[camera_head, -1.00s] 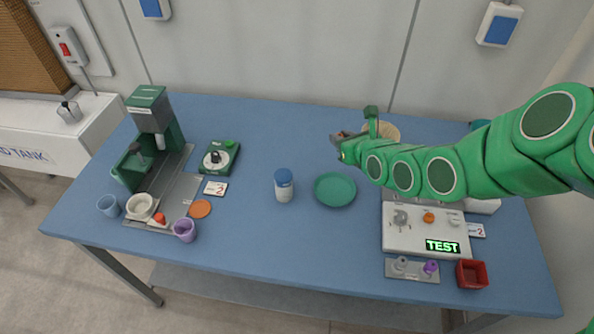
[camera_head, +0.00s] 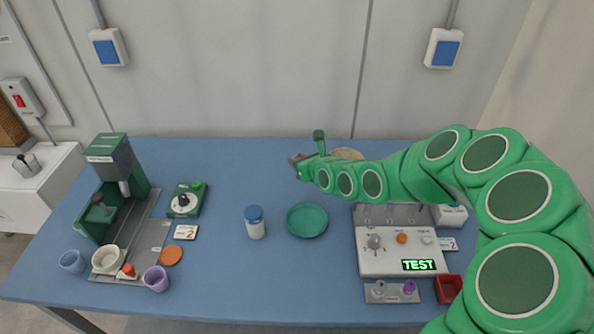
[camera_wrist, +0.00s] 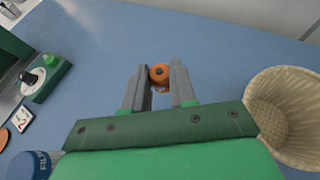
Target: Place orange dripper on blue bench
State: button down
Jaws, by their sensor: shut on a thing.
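An orange dripper (camera_wrist: 159,72) shows between the fingertips of my gripper (camera_wrist: 160,88) in the wrist view. The fingers are closed on its sides. Below the dripper the blue bench (camera_wrist: 110,50) fills the view; I cannot tell whether it touches the bench. In the head view my gripper (camera_head: 298,160) is over the back middle of the blue bench (camera_head: 230,165), and the dripper cannot be made out there.
A woven basket (camera_wrist: 285,118) stands close right of my gripper. A green plate (camera_head: 307,220) and a blue-lidded jar (camera_head: 255,222) are in front. A green dial device (camera_head: 187,200) is left, a white TEST panel (camera_head: 375,262) right. The back middle is clear.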

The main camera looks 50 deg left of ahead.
jog(key=shift+w+a+f, duration=0.35)
jog(key=shift+a+f, duration=0.15)
jog(key=shift+f, duration=0.25)
jog(key=shift+w+a+f, duration=0.4)
jog(key=shift+a+f, duration=0.15)
jog(key=shift+f, duration=0.25)
jog(key=shift+w+a+f, duration=0.35)
jog(key=shift+a+f, duration=0.15)
jog(key=shift+f, duration=1.75)
jog(key=shift+f, duration=0.1)
jog(key=c, duration=0.9)
grip_release()
jog(key=shift+d, duration=0.1)
jog(key=shift+v, duration=5.95)
